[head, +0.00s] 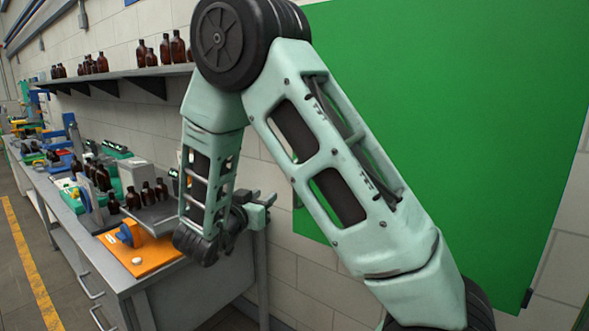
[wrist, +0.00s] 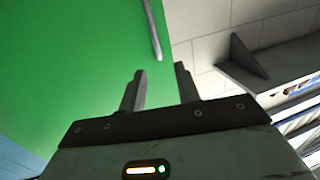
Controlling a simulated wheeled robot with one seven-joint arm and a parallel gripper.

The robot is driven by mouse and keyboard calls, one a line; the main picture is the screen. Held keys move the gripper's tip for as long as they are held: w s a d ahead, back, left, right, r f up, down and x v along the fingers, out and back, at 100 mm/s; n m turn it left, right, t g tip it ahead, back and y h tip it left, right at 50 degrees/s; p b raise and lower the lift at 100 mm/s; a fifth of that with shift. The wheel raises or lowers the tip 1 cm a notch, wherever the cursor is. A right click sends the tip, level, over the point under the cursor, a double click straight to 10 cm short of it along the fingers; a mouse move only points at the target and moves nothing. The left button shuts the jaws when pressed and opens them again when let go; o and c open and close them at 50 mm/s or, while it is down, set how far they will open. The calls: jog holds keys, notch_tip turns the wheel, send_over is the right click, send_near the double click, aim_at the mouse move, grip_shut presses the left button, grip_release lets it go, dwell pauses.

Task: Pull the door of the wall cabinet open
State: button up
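The wall cabinet's door is a large flat green panel (head: 470,110) filling the right of the head view, partly hidden behind my arm. In the wrist view the green door (wrist: 70,70) fills the left side, with a slim grey bar handle (wrist: 152,30) near its edge. My gripper (wrist: 159,69) is open and empty, with its two fingers spread. In the head view my gripper (head: 266,200) is low by the door's left side.
A workbench (head: 95,255) with amber bottles (head: 148,194), an orange board (head: 140,252) and tools runs along the wall at left. Above it is a wall shelf (head: 120,74) with more bottles. A shelf bracket (wrist: 246,54) shows right of the door in the wrist view.

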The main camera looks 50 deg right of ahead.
jog(key=shift+g, duration=0.3)
jog(key=shift+s+r+p+x, duration=0.15)
jog(key=shift+p+x, duration=0.95)
jog(key=shift+x, duration=1.85)
jog(key=shift+s+r+p+x, duration=0.15)
jog(key=shift+p+x, duration=0.95)
jog(key=shift+x, duration=1.85)
jog(key=shift+s+r+p+x, duration=0.1)
jog(key=shift+p+x, duration=1)
jog(key=shift+x, duration=1.85)
jog(key=shift+d, duration=0.1)
grip_shut()
